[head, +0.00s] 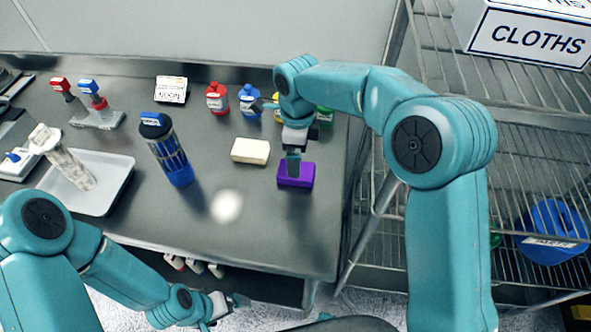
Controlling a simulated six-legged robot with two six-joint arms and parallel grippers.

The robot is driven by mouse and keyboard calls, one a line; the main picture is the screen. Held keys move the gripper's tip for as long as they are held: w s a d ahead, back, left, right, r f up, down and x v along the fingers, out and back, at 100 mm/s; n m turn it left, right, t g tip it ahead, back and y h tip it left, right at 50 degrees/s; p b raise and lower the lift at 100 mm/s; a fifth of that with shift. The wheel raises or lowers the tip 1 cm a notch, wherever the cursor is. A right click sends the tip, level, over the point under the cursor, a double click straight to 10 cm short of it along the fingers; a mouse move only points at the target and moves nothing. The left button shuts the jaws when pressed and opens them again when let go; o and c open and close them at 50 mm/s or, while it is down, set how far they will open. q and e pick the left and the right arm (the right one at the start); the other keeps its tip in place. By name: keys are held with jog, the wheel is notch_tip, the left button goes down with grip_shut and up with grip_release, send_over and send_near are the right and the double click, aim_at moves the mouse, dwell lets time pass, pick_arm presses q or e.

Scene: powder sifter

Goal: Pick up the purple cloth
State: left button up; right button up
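The purple cloth (297,181) is a small folded block on the right part of the steel table. My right gripper (293,165) points down at it from above, with its fingertips over or against its top middle. The fingers hide part of the cloth, and I cannot tell whether they are closed on it. The cloth appears to rest on the table. My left gripper (236,302) is low in front of the table, far from the cloth. Its fingers are too small to read.
A cream cloth (250,151) lies left of the purple one. Red (217,99) and blue (248,101) bottles stand behind. A blue cylinder (168,152) and a white tray (108,190) are farther left. A wire rack (470,130) with a cloths box (528,36) stands right.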

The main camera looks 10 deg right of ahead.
aim_at(306, 179)
jog(key=shift+s+f, duration=0.15)
jog(key=shift+f, duration=0.1)
jog(key=shift+s+f, duration=0.15)
jog(key=shift+s, duration=0.2)
jog(key=f, duration=0.2)
jog(key=f+p, duration=0.1)
jog(key=f, duration=0.1)
jog(key=shift+w+a, duration=0.1)
jog(key=shift+a, duration=0.15)
jog(key=shift+w+d+f, duration=0.1)
jog(key=shift+f, duration=0.3)
jog(key=shift+s+r, duration=0.1)
jog(key=shift+s, duration=0.2)
jog(key=shift+c, duration=0.9)
jog(key=shift+w, duration=0.2)
jog(key=c, duration=0.9)
pick_arm(q)
jog(key=shift+s+r, duration=0.45)
jog(key=shift+r, duration=0.3)
pick_arm(e)
jog(key=shift+s, duration=0.15)
jog(key=shift+c, duration=0.2)
